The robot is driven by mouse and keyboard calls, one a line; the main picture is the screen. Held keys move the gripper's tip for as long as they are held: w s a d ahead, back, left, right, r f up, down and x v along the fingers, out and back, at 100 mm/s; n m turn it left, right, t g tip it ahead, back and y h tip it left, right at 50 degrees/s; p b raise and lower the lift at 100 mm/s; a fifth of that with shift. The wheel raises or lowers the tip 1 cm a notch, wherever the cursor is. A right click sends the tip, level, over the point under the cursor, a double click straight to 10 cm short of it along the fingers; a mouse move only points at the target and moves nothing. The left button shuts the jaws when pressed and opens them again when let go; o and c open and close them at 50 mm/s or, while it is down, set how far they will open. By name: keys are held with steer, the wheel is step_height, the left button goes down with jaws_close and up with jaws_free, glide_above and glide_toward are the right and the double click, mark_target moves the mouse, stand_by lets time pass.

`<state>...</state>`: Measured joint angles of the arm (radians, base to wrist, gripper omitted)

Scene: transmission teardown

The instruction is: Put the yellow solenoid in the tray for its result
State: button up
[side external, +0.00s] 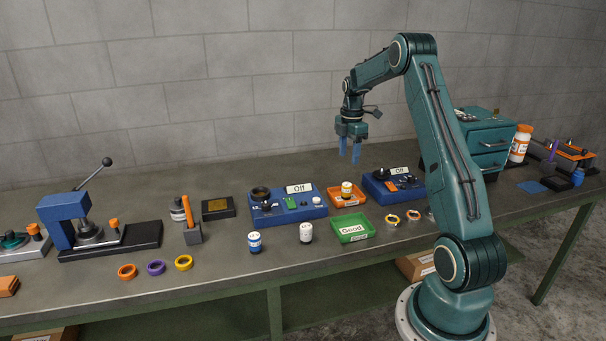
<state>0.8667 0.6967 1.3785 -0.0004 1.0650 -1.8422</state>
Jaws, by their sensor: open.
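The yellow solenoid (347,188), a small white cylinder with a yellow-orange band, appears to stand upright in the orange tray (335,200). The orange tray's label is too small to read. A green tray (342,235) labelled "Good" lies in front of it and looks empty. My gripper (350,158) points down with its blue fingers apart and empty. It hangs in the air above the orange tray area, clear of the solenoid. A blue test box (288,212) with a sign reading "Off" stands left of the trays.
A blue-banded solenoid (255,242) and a pale one (306,232) stand in front of the test box. A second blue device (378,193) stands right of the trays. Several coloured rings (156,268) and a press (68,222) are at left. A teal drawer cabinet (488,140) stands behind my arm.

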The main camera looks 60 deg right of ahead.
steer(key=a+r+m+t, duration=0.1)
steer(key=a+r+m, duration=0.1)
steer(key=a+r, duration=0.45)
steer(key=s+a+r+m+t+h, duration=0.1)
steer(key=a+r, duration=0.3)
steer(key=a, duration=0.6)
steer(key=a+r+m+t, duration=0.1)
steer(key=a+r+m, duration=0.1)
steer(key=a+r, duration=0.5)
steer(key=s+a+f+m+t, duration=0.1)
steer(key=s+a+m, duration=0.2)
steer(key=s+a, duration=0.5)
steer(key=s+a+f+m+t+y, duration=0.1)
steer(key=s+a+m, duration=0.2)
steer(key=s+a, duration=0.5)
steer(key=shift+s+a+f+t, duration=0.3)
steer(key=shift+a+f, duration=0.05)
steer(key=shift+a, duration=0.7)
